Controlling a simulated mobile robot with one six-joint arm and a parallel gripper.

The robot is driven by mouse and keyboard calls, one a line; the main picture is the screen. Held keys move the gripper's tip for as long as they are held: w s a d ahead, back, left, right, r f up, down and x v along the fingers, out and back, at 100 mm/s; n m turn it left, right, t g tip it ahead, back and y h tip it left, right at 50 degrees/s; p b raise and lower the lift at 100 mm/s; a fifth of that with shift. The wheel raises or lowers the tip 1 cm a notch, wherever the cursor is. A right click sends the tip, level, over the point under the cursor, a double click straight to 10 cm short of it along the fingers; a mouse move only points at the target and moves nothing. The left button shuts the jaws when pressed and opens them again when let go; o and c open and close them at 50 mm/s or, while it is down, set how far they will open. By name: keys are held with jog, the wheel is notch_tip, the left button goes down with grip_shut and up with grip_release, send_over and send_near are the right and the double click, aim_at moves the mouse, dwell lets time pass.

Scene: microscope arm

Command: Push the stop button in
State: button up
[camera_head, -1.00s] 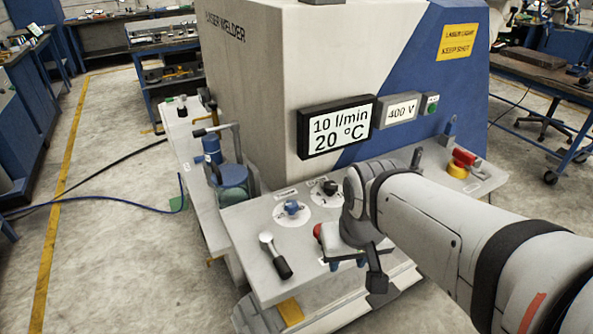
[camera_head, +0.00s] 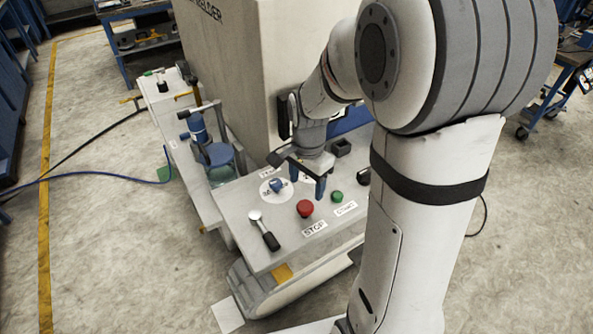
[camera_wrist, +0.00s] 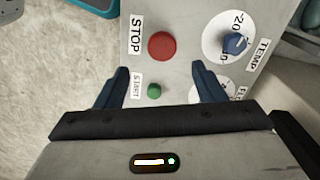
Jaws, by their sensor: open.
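The red stop button (camera_head: 305,208) stands on the light grey panel (camera_head: 238,208), above a label reading STOP. In the wrist view the red button (camera_wrist: 162,46) lies ahead of my gripper (camera_wrist: 160,80), roughly between the lines of its two fingers. My gripper (camera_head: 307,186) is open and empty, with blue fingers pointing down over the panel, behind the button in the head view. The fingertips look apart from the button; their exact height above the panel is hard to tell.
A green start button (camera_head: 337,196) sits right of the stop button. A blue knob (camera_head: 276,186) on a white dial and a black-handled lever (camera_head: 265,232) are to the left. The blue-topped pump (camera_head: 219,155) stands beyond the panel's left edge.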

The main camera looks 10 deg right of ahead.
aim_at(305, 205)
jog(key=shift+w+f+m, duration=0.15)
jog(key=shift+f+m, duration=0.15)
jog(key=shift+f, duration=0.25)
notch_tip(305, 205, down, 7)
jog(key=shift+r+p, duration=0.1)
jog(key=shift+p, duration=0.35)
